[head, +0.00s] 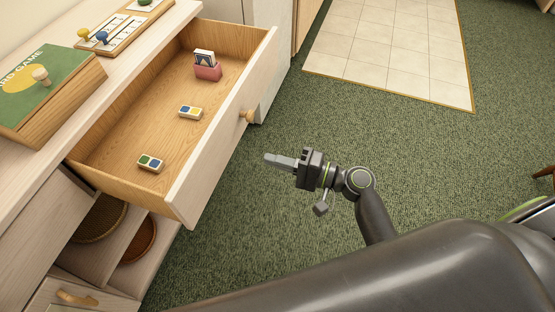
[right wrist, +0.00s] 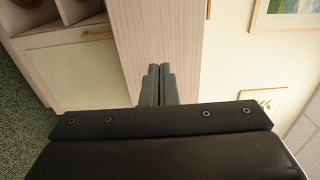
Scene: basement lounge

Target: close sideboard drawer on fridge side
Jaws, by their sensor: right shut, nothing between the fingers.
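The sideboard drawer (head: 220,128) stands pulled far out of the pale wood sideboard (head: 140,62) in the head view. Its front has a round wooden knob (head: 247,116). Inside lie two small domino-like tiles (head: 190,112) and a pink holder with cards (head: 207,70). My right gripper (head: 268,159) is shut and empty, to the right of the drawer front and apart from it, with its fingers pointing left toward the front. In the right wrist view its closed fingers (right wrist: 158,84) show against pale wood. My left gripper is not in view.
On the sideboard top are a green game box (head: 45,80) and a board with coloured pegs (head: 120,28). Open shelves with round baskets (head: 98,220) sit below. Green carpet (head: 430,150) leaves free floor to the right, with a tiled patch (head: 390,45) beyond.

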